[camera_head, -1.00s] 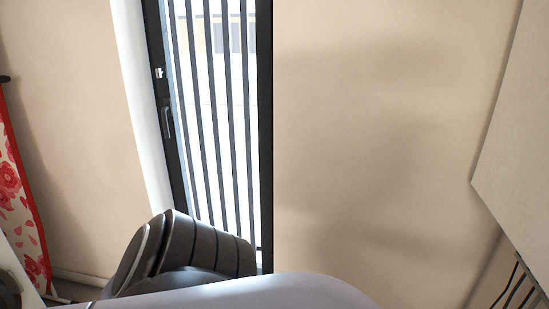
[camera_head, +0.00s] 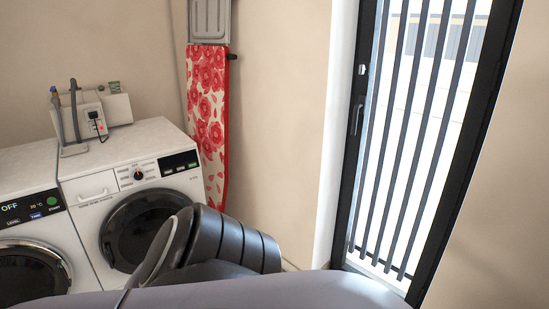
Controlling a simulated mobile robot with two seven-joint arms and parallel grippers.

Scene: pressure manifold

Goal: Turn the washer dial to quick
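A white washer (camera_head: 93,188) with a dark round door (camera_head: 146,231) stands at the left in the head view. Its dial (camera_head: 138,175) is a small dark knob on the upper front panel, left of a black display (camera_head: 179,163). The marks around the dial are too small to read. A second white machine (camera_head: 28,165) stands at the far left edge, with a black panel that reads "OFF" and a green button. My dark arm link crosses the lower middle and covers part of the washer's right side. Neither gripper is in view.
An ironing board (camera_head: 209,115) with a red floral cover hangs on the wall right of the washer. A barred glass door (camera_head: 420,130) is at the right, with bare wall between.

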